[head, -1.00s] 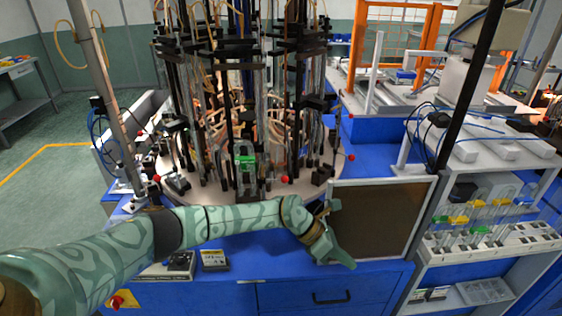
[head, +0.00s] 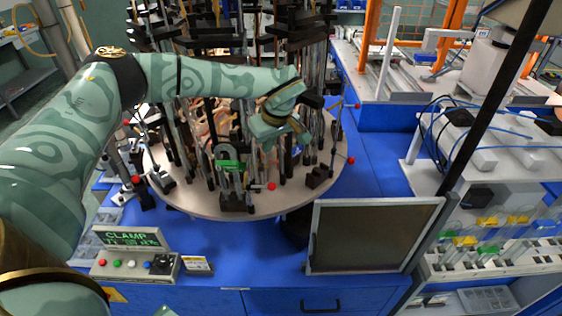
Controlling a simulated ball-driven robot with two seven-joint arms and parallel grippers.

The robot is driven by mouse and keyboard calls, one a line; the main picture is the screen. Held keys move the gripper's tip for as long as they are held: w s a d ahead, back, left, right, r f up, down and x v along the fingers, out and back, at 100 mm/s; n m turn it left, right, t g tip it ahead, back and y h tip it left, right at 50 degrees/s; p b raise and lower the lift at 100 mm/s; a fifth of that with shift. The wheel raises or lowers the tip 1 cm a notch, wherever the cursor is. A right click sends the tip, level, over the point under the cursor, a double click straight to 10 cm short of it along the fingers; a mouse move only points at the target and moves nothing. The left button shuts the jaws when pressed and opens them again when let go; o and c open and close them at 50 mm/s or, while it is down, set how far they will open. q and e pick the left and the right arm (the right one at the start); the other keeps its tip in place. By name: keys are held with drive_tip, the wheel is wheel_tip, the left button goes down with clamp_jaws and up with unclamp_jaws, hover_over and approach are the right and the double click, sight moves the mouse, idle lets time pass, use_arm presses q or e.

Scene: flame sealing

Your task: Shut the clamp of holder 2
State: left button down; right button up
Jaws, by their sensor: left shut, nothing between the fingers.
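The round turntable (head: 180,200) carries several upright black holders with glass tubes and clamps. One holder at its front has a green tag (head: 230,166). I cannot read which holder is number 2, and its clamp cannot be made out. My left gripper (head: 281,134) is shut and empty, in front of the holders right of the green tag. It hides part of the holders behind it; I cannot tell whether it touches any.
A control box (head: 134,263) with buttons and a green-lit screen reading CLAMP (head: 128,237) stands at the front left. A dark framed panel (head: 365,235) is at the front right. Red balls (head: 271,187) on rods stick out around the turntable.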

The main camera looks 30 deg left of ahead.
use_arm(q)
wheel_tip(320, 180, down, 10)
drive_tip(key=s, duration=0.1)
drive_tip(key=shift+s+d+r, duration=0.15)
drive_tip(key=shift+d+r, duration=0.05)
use_arm(e)
drive_tip(key=s, duration=0.3)
drive_tip(key=shift+s+r, duration=0.1)
idle(0.4)
use_arm(q)
drive_tip(key=shift+f, duration=0.1)
use_arm(e)
drive_tip(key=shift+d, duration=0.1)
